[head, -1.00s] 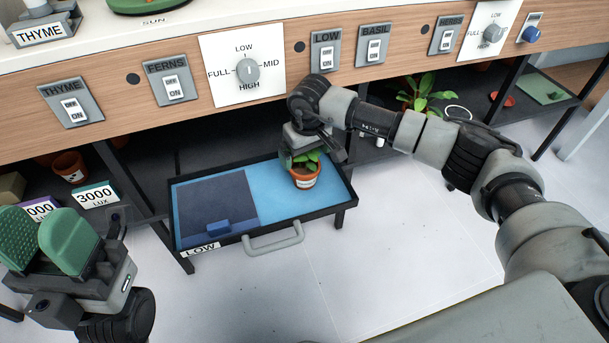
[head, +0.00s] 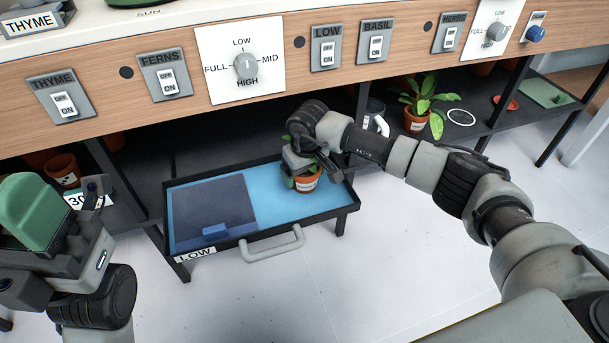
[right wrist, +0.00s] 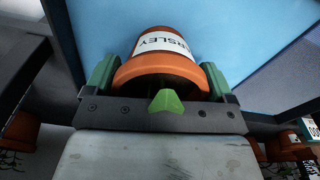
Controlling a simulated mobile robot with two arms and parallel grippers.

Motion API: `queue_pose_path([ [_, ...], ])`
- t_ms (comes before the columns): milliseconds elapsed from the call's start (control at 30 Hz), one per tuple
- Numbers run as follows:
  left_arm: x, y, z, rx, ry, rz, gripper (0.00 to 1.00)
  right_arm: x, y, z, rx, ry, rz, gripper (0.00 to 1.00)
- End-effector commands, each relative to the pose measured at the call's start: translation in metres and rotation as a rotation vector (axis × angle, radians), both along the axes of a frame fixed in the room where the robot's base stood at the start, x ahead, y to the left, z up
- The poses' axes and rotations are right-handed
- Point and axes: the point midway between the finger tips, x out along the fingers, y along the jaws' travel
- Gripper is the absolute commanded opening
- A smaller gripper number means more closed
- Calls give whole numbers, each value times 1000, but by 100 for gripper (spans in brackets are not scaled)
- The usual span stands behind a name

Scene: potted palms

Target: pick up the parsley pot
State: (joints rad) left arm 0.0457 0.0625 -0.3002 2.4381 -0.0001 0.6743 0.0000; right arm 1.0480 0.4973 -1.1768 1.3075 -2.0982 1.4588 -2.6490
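The parsley pot (head: 307,182), a small terracotta pot with a white label and green leaves, stands on the blue floor of the pulled-out tray. My right gripper (head: 303,176) is down at the pot, partly hiding its leaves. In the right wrist view its green pads (right wrist: 160,78) lie on either side of the pot (right wrist: 160,65), whose label reads "RSLEY". The pads are spread about as wide as the rim; firm contact is not clear. A leaf pokes up near the gripper's bar. My left gripper (head: 35,212) is empty at the left edge, partly cut off.
The black-rimmed tray (head: 350,207), marked LOW, has a handle (head: 272,246) and a dark blue panel (head: 212,208). The wooden panel with switches (head: 325,52) overhangs behind. Another leafy pot (head: 416,121) stands on the right shelf. The floor in front is clear.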

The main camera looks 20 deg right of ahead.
Motion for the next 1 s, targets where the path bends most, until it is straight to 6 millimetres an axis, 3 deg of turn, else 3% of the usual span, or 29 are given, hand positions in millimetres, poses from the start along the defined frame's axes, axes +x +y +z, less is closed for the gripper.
queue_pose_path([
  [33,0,0,0,0,0,0,43,0,0,0,0,0,0,77],
  [167,0,0,0,0,0,0,43,0,0,0,0,0,0,57],
  [567,-1,0,5,-1,-5,-1,43,0,0,9,0,-1,0,56],
  [800,0,2,-7,-4,78,-4,43,1,0,47,1,-4,0,56],
  [1000,-5,3,-14,-10,134,-7,43,-33,-13,68,-2,-1,2,56],
])
